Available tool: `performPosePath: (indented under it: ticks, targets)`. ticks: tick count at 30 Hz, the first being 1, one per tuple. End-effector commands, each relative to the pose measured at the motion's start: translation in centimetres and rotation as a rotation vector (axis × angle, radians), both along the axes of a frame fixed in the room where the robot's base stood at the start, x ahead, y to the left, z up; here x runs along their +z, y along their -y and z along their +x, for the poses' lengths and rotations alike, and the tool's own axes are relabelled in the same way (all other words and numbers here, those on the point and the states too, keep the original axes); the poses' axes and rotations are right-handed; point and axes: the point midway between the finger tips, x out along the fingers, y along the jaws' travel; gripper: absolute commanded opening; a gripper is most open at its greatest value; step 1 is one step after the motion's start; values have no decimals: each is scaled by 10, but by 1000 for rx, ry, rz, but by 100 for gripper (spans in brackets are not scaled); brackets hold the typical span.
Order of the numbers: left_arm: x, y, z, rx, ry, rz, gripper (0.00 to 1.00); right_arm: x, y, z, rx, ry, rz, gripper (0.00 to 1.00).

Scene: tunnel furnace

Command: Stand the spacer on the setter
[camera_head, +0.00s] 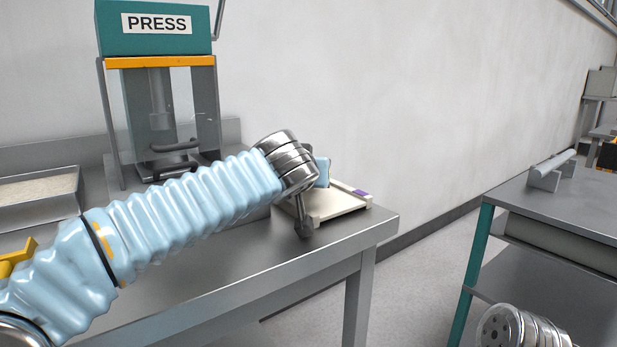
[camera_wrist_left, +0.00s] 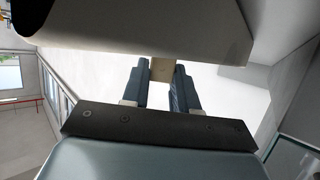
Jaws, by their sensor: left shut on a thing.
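The setter (camera_head: 322,214) is a pale cream slab near the right end of the grey table, with a small purple mark at its right corner. My left arm reaches across the table, and its metal wrist hides the far left part of the setter. My left gripper (camera_wrist_left: 160,82) shows two dark blue fingers in the left wrist view, shut on a small beige block, the spacer (camera_wrist_left: 162,67). The spacer is hidden in the head view, and whether it touches the setter cannot be told. My right gripper's fingers are out of view.
A teal press (camera_head: 157,42) stands at the back of the table (camera_head: 215,264). A tray with pale material (camera_head: 40,188) lies at the left. A second bench (camera_head: 590,198) stands at the right, with open floor between. A grey wall is close behind.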

Motion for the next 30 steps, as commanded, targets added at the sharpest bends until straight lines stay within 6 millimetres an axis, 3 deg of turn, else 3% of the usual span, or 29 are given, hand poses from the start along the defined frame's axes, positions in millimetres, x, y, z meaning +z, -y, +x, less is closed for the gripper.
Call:
performPosePath:
  ticks: [1, 3, 22, 23, 28, 30]
  targets:
    - [-14, 2, 1, 0, -19, 13, 0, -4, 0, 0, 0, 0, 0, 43]
    - [-17, 2, 1, 0, -22, 14, 0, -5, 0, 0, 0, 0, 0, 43]
    - [-25, 0, 2, 4, -30, 18, 0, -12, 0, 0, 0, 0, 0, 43]
    - [-25, 0, 2, 4, -30, 18, 29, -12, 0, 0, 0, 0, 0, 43]
    - [-26, 0, 2, 5, -29, 20, 54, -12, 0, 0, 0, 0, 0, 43]
    - [-26, 0, 2, 5, -29, 20, 54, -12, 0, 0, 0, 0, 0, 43]
